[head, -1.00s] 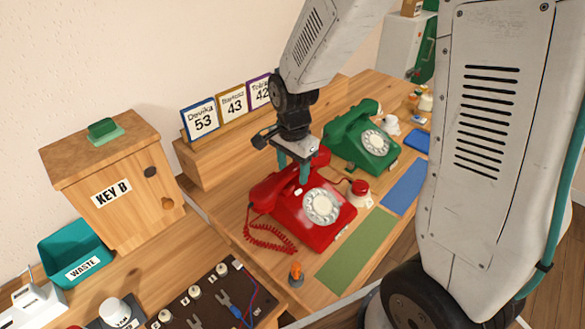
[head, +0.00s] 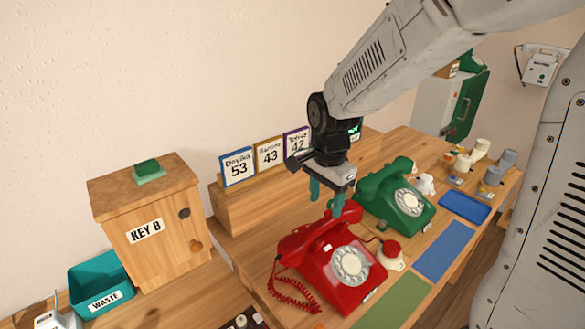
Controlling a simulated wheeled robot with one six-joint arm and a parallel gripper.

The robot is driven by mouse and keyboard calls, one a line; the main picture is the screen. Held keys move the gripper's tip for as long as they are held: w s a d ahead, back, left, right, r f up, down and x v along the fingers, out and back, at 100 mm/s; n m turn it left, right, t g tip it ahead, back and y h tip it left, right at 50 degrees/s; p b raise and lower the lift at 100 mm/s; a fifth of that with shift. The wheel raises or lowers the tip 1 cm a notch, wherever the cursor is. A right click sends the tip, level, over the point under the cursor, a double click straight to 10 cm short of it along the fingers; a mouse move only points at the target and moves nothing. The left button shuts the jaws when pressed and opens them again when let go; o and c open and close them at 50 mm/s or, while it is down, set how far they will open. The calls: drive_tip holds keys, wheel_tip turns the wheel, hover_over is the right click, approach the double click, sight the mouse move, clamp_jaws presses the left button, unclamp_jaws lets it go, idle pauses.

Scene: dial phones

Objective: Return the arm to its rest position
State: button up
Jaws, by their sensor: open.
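My gripper (head: 326,196) hangs above the red dial phone (head: 345,264), its two teal fingers apart with nothing between them. The fingertips look close over the red phone's handset, but whether they touch it I cannot tell. The red phone stands on the wooden table with its handset lying on top and its coiled cord at the left. The green dial phone (head: 398,200) stands behind it to the right, its handset on top. My arm reaches in from the upper right.
Number cards (head: 237,167) stand on a wooden ledge behind my gripper. A wooden KEY B box (head: 150,229) and a teal waste bin (head: 100,284) are at left. A small red-topped item (head: 391,251) sits beside the red phone. Blue (head: 445,251) and green (head: 397,303) mats lie in front.

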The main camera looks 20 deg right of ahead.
drive_tip(key=shift+s+f+n, duration=0.1)
drive_tip(key=shift+s+n, duration=0.3)
drive_tip(key=shift+n, duration=0.5)
drive_tip(key=s+d+r+n, duration=0.1)
drive_tip(key=s+r+n, duration=0.2)
drive_tip(key=s, duration=0.4)
drive_tip(key=s+d+r+n, duration=0.1)
drive_tip(key=s+r+n, duration=0.3)
drive_tip(key=s, duration=0.3)
drive_tip(key=s+d+r+n+t, duration=0.1)
drive_tip(key=s+r+n, duration=0.3)
drive_tip(key=s, duration=0.3)
drive_tip(key=shift+r+n, duration=0.15)
drive_tip(key=shift+n, duration=0.15)
drive_tip(key=shift+d, duration=0.1)
